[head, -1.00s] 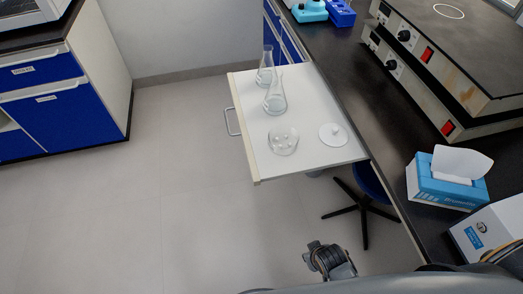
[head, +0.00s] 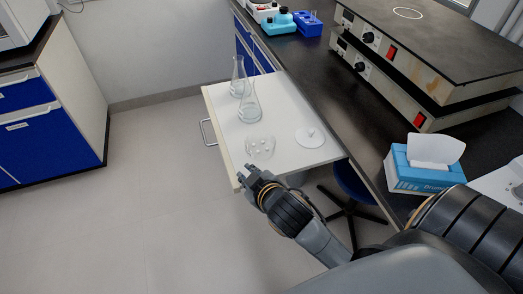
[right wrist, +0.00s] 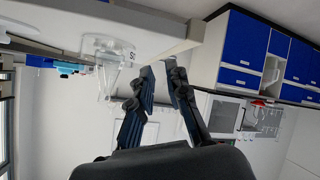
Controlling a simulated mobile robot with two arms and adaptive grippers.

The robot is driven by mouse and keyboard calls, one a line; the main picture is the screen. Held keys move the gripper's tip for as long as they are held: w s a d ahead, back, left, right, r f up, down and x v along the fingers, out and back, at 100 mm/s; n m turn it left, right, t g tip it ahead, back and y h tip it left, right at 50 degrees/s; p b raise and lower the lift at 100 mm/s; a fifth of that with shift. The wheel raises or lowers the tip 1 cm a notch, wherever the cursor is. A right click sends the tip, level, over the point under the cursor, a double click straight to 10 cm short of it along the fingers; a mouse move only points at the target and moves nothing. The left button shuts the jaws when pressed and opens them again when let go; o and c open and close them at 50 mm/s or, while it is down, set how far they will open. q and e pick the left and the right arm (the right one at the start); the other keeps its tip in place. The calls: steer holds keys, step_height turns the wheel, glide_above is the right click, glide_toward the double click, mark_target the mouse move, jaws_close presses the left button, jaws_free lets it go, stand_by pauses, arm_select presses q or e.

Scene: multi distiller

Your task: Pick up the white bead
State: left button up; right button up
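Several small white beads (head: 264,148) lie in a clear glass dish (head: 250,152) on the pulled-out white drawer or shelf (head: 290,105). A white disc (head: 306,141) to the right of the dish carries a small white ball or knob (head: 311,132). My right gripper (head: 256,175) is just in front of the shelf's near edge, below the dish in the picture. In the right wrist view my right gripper (right wrist: 161,70) has its fingers apart with nothing between them. My left gripper does not show.
Two clear flasks stand behind the dish, one nearer (head: 250,106) and one farther (head: 238,78). A black counter (head: 345,125) with a blue tissue box (head: 420,168) borders the shelf on the right. Open floor (head: 160,190) lies to the left.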

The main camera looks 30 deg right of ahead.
steer(key=w+a+r+n+t+y, duration=0.1)
steer(key=w+a+r+n+t, duration=0.1)
steer(key=w+r+t, duration=0.3)
steer(key=w+a+r+n+t+y, duration=0.1)
steer(key=w+a+r+n, duration=0.1)
steer(key=r, duration=0.5)
steer(key=a+r+n+g+y, duration=0.3)
steer(key=a+r+n+y, duration=0.95)
steer(key=n+y, duration=0.55)
steer(key=n+g+h, duration=1.5)
steer(key=n+h, duration=0.1)
steer(key=h, duration=0.3)
glide_above(267, 148)
steer(key=f, duration=2)
steer(key=shift+w+f, duration=0.1)
steer(key=shift+w, duration=0.2)
steer(key=f, duration=0.3)
steer(key=f+p, duration=0.1)
steer(key=shift+s+f, duration=0.3)
steer(key=shift+s, duration=0.05)
steer(key=shift+f, duration=0.55)
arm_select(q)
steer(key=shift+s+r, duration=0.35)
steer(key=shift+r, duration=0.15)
arm_select(e)
steer(key=c, duration=0.3)
